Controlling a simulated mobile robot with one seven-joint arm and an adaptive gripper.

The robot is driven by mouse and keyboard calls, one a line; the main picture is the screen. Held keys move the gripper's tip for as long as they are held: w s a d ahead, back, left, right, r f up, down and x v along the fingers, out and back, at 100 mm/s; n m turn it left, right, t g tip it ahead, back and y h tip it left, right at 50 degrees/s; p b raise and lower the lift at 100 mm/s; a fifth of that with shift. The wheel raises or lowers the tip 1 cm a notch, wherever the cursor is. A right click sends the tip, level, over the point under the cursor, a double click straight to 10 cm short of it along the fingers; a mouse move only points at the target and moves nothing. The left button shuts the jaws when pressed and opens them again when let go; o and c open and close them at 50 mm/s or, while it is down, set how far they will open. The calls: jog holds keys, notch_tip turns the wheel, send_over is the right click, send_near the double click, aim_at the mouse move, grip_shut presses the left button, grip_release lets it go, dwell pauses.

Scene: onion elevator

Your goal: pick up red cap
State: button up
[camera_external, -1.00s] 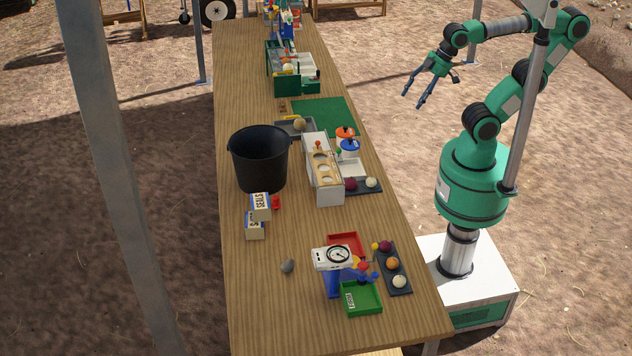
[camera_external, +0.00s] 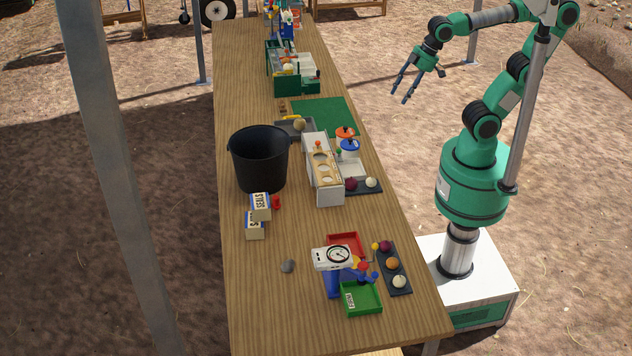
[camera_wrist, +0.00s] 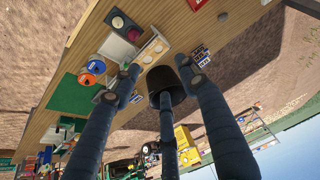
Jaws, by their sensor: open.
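An orange-red round cap with a dark knob (camera_external: 345,133) sits beside a similar blue one (camera_external: 349,147) on the right side of the long table; it also shows in the wrist view (camera_wrist: 96,67). I cannot tell for certain which of these red things is the red cap. My gripper (camera_external: 400,97) is open and empty, in the air off the table's right edge, to the right of and well away from both. Its three spread fingers show in the wrist view.
A black bucket (camera_external: 233,164), a white rack with round holes (camera_external: 326,189), SEALS boxes (camera_external: 260,207) and a dial instrument (camera_external: 333,257) stand on the wooden table. A dark tray (camera_external: 404,288) holds several balls. A grey post (camera_external: 100,120) rises left of the table. The table's near left is mostly clear.

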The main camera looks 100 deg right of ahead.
jog(key=w+g+p, duration=0.2)
jog(key=w, duration=1.4)
jog(key=m+g+p, duration=0.3)
jog(key=p, duration=0.3)
send_over(276, 197)
notch_tip(276, 197, down, 33)
jog(key=shift+s, duration=0.15)
jog(key=shift+f, duration=0.25)
jog(key=shift+f, duration=4.15)
jog(key=shift+f, duration=0.15)
jog(key=shift+d+f, duration=0.15)
jog(key=shift+f, duration=2.25)
